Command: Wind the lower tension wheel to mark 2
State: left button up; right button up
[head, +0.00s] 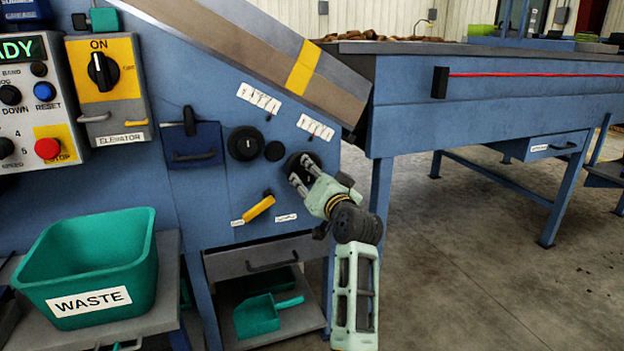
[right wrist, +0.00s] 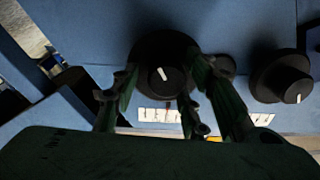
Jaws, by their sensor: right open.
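Two black round wheels sit on the blue sloping panel. One is the left wheel (head: 246,143); the other, lower and to the right (head: 291,162), is partly hidden by my right gripper (head: 303,179). In the right wrist view the fingers (right wrist: 158,112) are open, one on each side of a wheel (right wrist: 165,58) with a white pointer line. Whether they touch it I cannot tell. The other wheel (right wrist: 281,76) stands to the right there. White scale labels (head: 315,127) are above the wheels; their marks are unreadable. Possible left gripper tips (head: 118,346) show at the bottom edge.
A small black knob (head: 275,151) sits between the wheels. A yellow handle (head: 259,208) is below them. A teal waste bin (head: 95,262) stands at left on a grey shelf. A blue table (head: 480,105) is at right; the floor below is open.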

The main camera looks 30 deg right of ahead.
jog(key=shift+c, duration=0.5)
jog(key=c, duration=0.9)
